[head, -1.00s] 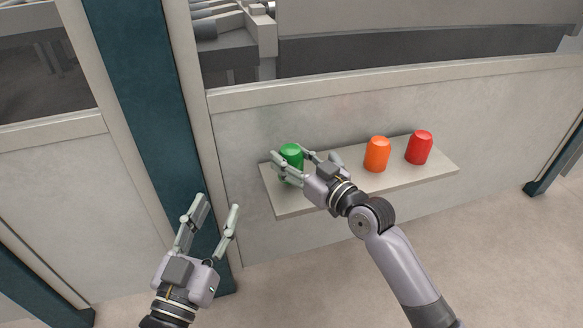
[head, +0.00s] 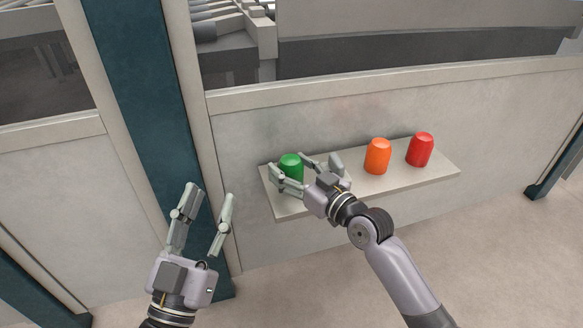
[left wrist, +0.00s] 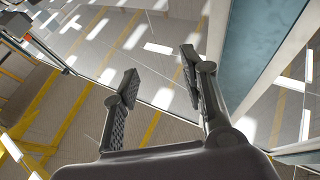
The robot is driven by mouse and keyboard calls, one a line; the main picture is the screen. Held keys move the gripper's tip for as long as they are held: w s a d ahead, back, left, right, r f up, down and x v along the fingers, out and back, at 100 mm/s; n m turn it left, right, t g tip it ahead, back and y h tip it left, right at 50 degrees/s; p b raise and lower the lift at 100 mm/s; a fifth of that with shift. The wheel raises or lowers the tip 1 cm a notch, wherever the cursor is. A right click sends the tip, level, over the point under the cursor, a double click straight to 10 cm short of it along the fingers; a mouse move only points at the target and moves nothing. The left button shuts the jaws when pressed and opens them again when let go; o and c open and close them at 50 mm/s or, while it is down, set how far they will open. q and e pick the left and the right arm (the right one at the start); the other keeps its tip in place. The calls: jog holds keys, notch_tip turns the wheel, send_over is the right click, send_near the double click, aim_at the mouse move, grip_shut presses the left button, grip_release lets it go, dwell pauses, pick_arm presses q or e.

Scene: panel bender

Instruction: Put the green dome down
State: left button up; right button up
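The green dome (head: 291,165) stands upright at the left end of the light shelf (head: 405,184); its lower part is partly hidden by a finger. My right gripper (head: 287,165) reaches in from the right, with one finger on either side of the dome. The fingers look spread, with a small gap at the left one; contact at the right one cannot be told. My left gripper (head: 209,197) is open and empty in front of the teal post, left of the shelf. Its two spread fingers also show in the left wrist view (left wrist: 160,75), with nothing between them.
An orange dome (head: 378,157) and a red dome (head: 420,150) stand further right on the shelf. Behind is the machine's pale panel (head: 240,130). A teal post (head: 150,110) rises left of the shelf. Shelf surface between the green and orange domes is partly covered by my right gripper.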

pick_arm(q)
jog(key=shift+w, duration=0.1)
pick_arm(e)
jog(key=shift+o, duration=0.2)
jog(key=shift+r, duration=0.1)
pick_arm(q)
notch_tip(320, 180, down, 9)
jog(key=w+g+y+p, duration=0.1)
jog(key=g+y+p, duration=0.1)
jog(key=g, duration=0.3)
jog(key=shift+a, duration=0.45)
pick_arm(e)
jog(key=s+d+m+t+h, duration=0.3)
jog(key=s+d+m+h, duration=0.2)
jog(key=s+d, duration=0.9)
jog(key=s+h, duration=0.2)
jog(key=s, duration=0.2)
jog(key=shift+s+d+m+h, duration=0.3)
jog(key=shift+s+h, duration=0.05)
jog(key=shift+h, duration=0.05)
